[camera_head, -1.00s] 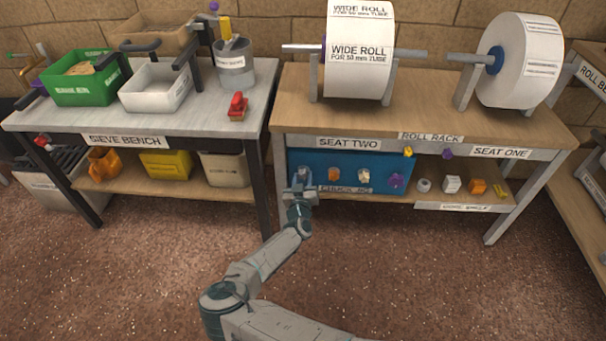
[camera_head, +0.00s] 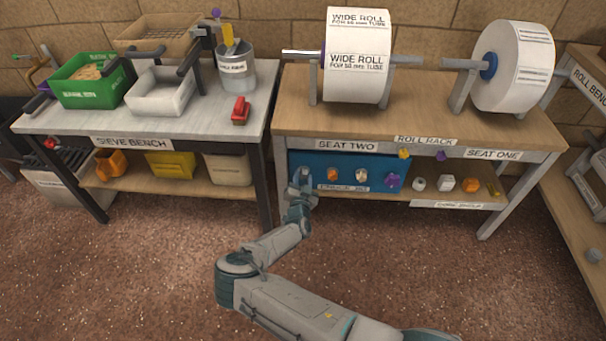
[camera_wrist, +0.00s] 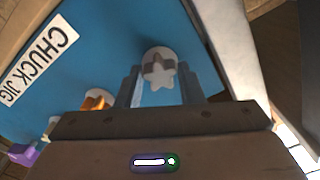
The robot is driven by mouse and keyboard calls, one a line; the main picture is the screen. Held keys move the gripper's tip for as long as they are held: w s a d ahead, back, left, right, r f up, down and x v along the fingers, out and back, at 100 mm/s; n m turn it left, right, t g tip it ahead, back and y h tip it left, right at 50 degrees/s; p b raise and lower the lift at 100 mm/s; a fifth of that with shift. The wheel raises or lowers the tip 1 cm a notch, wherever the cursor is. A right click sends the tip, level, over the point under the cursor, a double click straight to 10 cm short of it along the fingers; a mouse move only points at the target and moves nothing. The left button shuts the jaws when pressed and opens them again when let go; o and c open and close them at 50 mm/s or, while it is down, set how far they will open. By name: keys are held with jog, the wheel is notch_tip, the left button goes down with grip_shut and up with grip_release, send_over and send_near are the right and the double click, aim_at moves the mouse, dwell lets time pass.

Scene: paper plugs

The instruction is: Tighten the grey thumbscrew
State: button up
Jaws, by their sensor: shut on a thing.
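The grey thumbscrew (camera_wrist: 160,70) is a star-shaped knob on the blue CHUCK JIG panel (camera_head: 345,160), seen close up in the wrist view. My gripper (camera_wrist: 160,90) has one finger on each side of the knob and is shut on it. In the head view my gripper (camera_head: 301,176) is at the left end of the panel and hides the thumbscrew. The panel also fills much of the wrist view (camera_wrist: 100,40).
To the right on the panel are an orange knob (camera_head: 333,173), a whitish knob (camera_head: 361,175) and a purple knob (camera_head: 391,181). Small parts line the shelf further right. A dark bench leg (camera_head: 262,180) stands just left of my gripper. The floor in front is clear.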

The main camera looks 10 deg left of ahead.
aim_at(303, 177)
jog(key=m+p, duration=0.3)
jog(key=m, duration=0.3)
jog(key=shift+f, duration=0.1)
jog(key=o, duration=0.9)
jog(key=shift+o, duration=0.2)
jog(key=shift+s+p, duration=0.7)
jog(key=shift+s, duration=0.3)
jog(key=shift+s+d+p, duration=0.15)
jog(key=shift+s+p, duration=0.2)
jog(key=shift+s, duration=0.65)
